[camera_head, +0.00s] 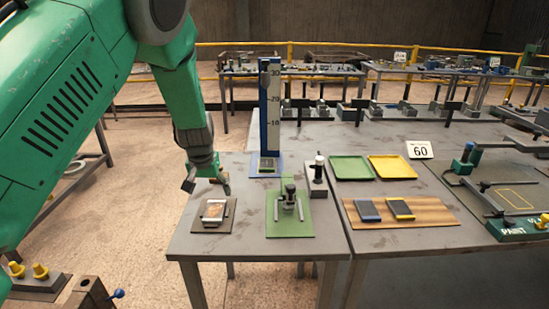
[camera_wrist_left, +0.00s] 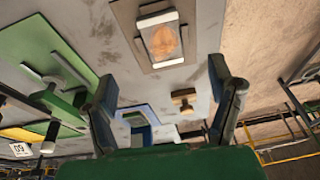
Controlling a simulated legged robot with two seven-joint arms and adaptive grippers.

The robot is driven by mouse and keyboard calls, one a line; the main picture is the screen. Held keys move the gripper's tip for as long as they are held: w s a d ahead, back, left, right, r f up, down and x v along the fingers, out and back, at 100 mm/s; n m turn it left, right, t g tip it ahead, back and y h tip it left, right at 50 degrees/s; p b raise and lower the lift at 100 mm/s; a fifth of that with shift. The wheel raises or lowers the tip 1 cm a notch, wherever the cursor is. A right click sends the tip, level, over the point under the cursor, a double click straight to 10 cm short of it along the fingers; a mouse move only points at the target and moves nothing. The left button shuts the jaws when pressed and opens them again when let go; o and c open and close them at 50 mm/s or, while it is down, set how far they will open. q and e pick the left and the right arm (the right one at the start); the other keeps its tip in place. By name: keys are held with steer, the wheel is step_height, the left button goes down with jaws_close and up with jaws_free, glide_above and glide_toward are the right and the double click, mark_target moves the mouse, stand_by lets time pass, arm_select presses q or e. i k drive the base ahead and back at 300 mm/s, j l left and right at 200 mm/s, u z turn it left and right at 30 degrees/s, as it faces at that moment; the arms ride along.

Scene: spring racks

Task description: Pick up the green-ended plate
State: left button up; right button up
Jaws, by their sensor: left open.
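My left gripper (camera_head: 207,188) is open and empty above the back left of the near table. A small plate (camera_head: 214,211) with pale ends and a rusty-brown middle lies on a brown mat (camera_head: 203,228) in front of and below the gripper. In the left wrist view the plate (camera_wrist_left: 162,42) shows beyond the open fingers (camera_wrist_left: 162,78), apart from them. I see no green end on it. Two dark plates lie on a wooden board: one bluish (camera_head: 367,211), one with yellow edges (camera_head: 400,209). My right gripper is not in view.
A fixture stands on a green mat (camera_head: 272,229). Behind it rise a tall blue scale (camera_head: 264,105) and a small black-and-grey post (camera_head: 318,180). A green tray (camera_head: 350,168), a yellow tray (camera_head: 391,167) and a "60" sign (camera_head: 419,150) are on the right table.

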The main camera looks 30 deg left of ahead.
mark_target(266, 164)
steer(key=i, duration=1.1)
